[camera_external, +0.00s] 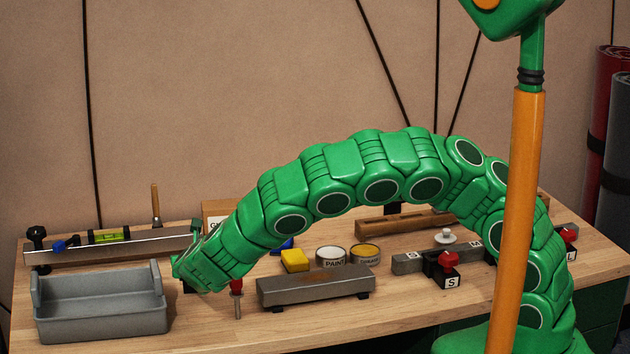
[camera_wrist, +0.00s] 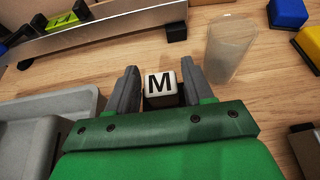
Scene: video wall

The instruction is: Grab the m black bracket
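The M bracket (camera_wrist: 162,84) shows in the wrist view as a small block with a white face marked with a black M. It sits between the two grey fingers of my gripper (camera_wrist: 158,88), close to both of them. The fingers stand apart, and a thin gap seems to show at the left finger. The lower part of the bracket is hidden behind my gripper's green palm edge. In the external view, my gripper (camera_external: 188,278) is low over the table, just right of the grey bin, and hides the bracket there.
A grey open bin (camera_external: 100,308) stands close left. A metal rail (camera_external: 110,246) with a level lies behind. A red-handled tool (camera_external: 237,290) and a grey bar (camera_external: 315,286) are to the right. A translucent cup (camera_wrist: 230,48) stands right of the fingers.

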